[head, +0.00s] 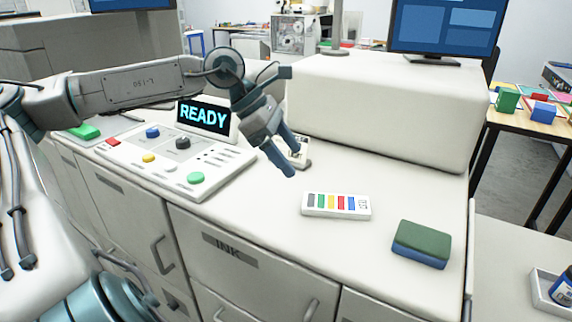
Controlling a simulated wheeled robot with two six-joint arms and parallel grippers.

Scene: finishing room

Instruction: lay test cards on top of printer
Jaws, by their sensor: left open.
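A white test card (336,212) with a row of coloured stripes lies flat on the printer's white top (270,215), right of the control panel. It looks thick, but I cannot tell whether it is one card or a stack. My left gripper (291,161) is open above the printer top, up and left of the card and apart from it, with its fingers pointing down to the right. My right gripper is not in view.
A control panel (175,160) with coloured buttons and a READY display (205,117) is at left. A green and blue sponge (421,244) lies right of the card. A raised white housing (385,105) stands behind. A tray with a bottle (561,288) is at lower right.

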